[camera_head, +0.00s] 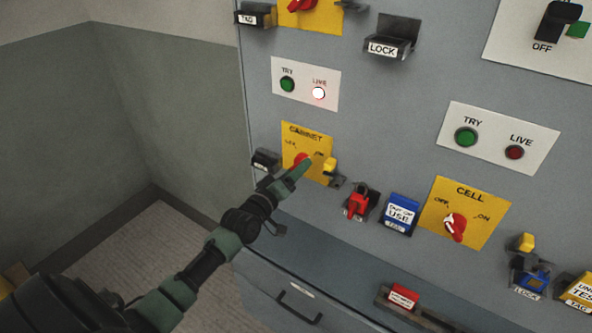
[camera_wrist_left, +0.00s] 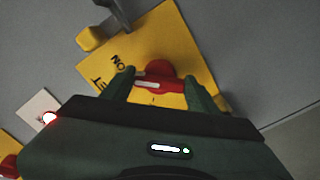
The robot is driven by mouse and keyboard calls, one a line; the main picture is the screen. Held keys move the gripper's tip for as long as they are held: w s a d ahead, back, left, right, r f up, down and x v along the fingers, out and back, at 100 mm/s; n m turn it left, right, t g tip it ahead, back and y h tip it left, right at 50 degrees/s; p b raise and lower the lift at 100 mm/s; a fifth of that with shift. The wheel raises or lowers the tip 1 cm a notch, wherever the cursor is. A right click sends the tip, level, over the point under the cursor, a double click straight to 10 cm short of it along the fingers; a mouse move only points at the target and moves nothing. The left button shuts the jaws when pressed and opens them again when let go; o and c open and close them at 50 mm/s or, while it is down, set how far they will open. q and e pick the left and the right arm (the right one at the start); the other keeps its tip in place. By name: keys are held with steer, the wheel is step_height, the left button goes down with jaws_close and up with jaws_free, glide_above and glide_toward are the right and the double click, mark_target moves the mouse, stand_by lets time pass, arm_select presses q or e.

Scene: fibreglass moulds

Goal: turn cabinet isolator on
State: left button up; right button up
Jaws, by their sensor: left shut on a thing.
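The cabinet isolator is a yellow plate (camera_head: 322,144) marked CABINET, OFF and ON, with a red knob (camera_head: 300,160) partly hidden by my gripper. My left gripper (camera_head: 304,164) is at the knob. In the left wrist view, the red knob (camera_wrist_left: 160,84) with a white stripe lies between its two fingers (camera_wrist_left: 158,90), which are shut on it. The ON label shows close to one fingertip. I cannot tell exactly which label the knob points at. My right gripper is not in view.
Above the plate, a white panel (camera_head: 300,73) has a green TRY button and a brightly lit LIVE lamp (camera_head: 318,93). The CELL isolator (camera_head: 467,212) is to the right, with its LIVE lamp (camera_head: 514,152) dark. Padlocks and tags hang between, including a red padlock (camera_head: 357,204).

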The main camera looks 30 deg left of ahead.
arm_select(q)
steer(key=shift+f+m, duration=0.15)
steer(key=shift+m, duration=0.35)
steer(key=o, duration=1.4)
steer(key=shift+s+a+b, duration=0.1)
steer(key=shift+s+b, duration=0.35)
steer(key=shift+s, duration=3.5)
